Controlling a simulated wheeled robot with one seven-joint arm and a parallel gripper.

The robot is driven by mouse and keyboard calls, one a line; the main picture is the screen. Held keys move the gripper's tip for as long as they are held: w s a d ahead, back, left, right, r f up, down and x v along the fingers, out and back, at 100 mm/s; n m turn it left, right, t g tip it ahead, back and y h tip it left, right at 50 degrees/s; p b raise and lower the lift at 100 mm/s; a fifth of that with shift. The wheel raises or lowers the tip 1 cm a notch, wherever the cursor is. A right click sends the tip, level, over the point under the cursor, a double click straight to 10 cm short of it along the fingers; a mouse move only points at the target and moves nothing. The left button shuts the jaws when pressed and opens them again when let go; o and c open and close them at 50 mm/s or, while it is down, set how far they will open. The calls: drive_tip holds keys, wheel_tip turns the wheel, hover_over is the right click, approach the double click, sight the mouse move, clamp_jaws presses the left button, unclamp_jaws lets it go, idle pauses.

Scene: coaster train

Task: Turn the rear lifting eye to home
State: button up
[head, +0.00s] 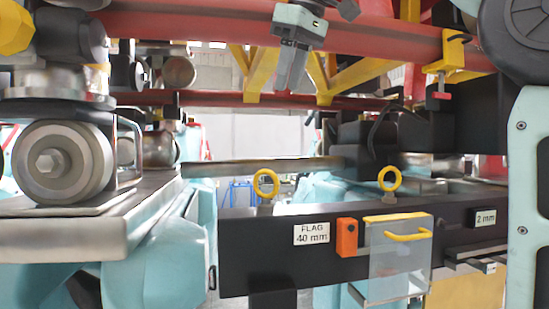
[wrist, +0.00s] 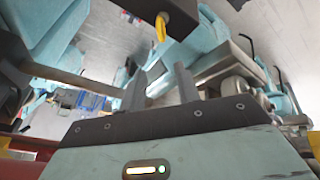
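Two yellow lifting eyes stand upright on top of a dark beam (head: 275,262) in the head view: a left one (head: 257,184) and a right one (head: 379,180). Both rings show their openings. I cannot tell which is the rear one. One yellow eye (wrist: 160,27) also shows at the top of the wrist view, seen nearly edge-on. My gripper (head: 287,84) hangs fingers-down above and slightly right of the left eye, clear of it. In the wrist view my gripper (wrist: 160,72) has its fingers apart with nothing between them.
A red rail (head: 385,42) with yellow braces crosses behind my gripper. A clear flap with a yellow handle (head: 408,237) and an orange block (head: 347,238) sit on the beam's front. A large metal wheel (head: 62,162) stands left.

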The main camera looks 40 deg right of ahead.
sight(269, 172)
drive_tip(key=x, duration=1.7)
drive_tip(key=shift+f+p, duration=0.1)
drive_tip(key=shift+p, duration=0.3)
clamp_jaws()
